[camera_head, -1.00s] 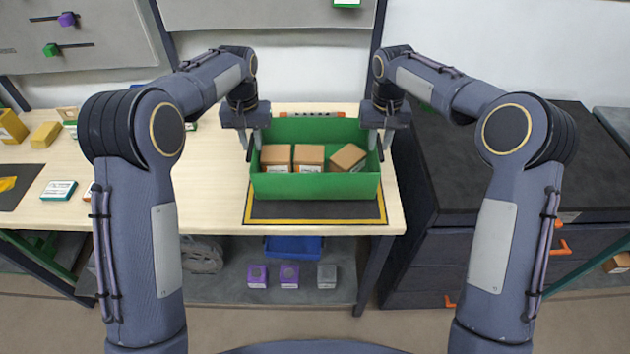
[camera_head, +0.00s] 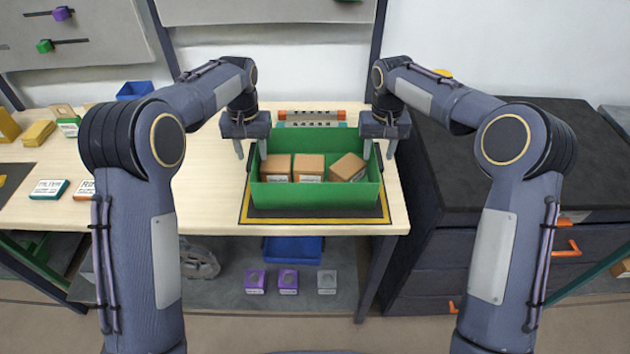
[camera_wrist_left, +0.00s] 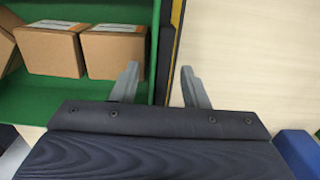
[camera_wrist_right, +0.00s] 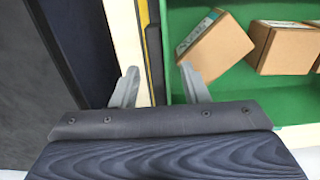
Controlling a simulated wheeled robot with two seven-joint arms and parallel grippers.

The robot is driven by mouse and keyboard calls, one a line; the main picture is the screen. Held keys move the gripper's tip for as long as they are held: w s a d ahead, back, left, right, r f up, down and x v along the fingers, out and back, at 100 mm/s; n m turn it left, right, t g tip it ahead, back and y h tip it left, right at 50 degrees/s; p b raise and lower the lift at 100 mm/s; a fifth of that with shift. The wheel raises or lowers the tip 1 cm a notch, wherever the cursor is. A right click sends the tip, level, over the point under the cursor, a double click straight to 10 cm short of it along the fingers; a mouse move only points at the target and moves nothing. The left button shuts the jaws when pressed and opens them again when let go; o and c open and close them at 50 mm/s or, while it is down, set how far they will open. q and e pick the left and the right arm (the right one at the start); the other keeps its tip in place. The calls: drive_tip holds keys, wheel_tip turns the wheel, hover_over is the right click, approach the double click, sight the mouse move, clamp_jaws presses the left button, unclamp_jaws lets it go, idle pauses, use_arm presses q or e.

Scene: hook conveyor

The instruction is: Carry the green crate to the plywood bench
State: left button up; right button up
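The green crate (camera_head: 316,195) stands upright on a dark mat with a yellow border (camera_head: 316,215), on the light wooden bench (camera_head: 215,205). It holds three brown boxes, one of them (camera_head: 348,167) turned askew. My left gripper (camera_head: 250,155) is open at the crate's left end. In the left wrist view its fingers (camera_wrist_left: 160,88) stand apart, one inside and one outside the end wall. My right gripper (camera_head: 378,153) is open at the right end. Its fingers (camera_wrist_right: 158,85) likewise straddle that wall in the right wrist view, with gaps visible.
Two tubes (camera_head: 310,115) lie behind the crate. Small boxes and cards (camera_head: 48,189) lie on the bench's left part. A dark drawer cabinet (camera_head: 480,185) stands close at the right. A blue bin (camera_head: 292,249) and small blocks sit on the shelf below.

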drive_tip(key=shift+r, duration=0.2)
use_arm(q)
wheel_tip(320, 180, up, 12)
use_arm(e)
wheel_tip(320, 180, up, 12)
drive_tip(key=shift+f, duration=0.15)
idle(0.6)
idle(0.3)
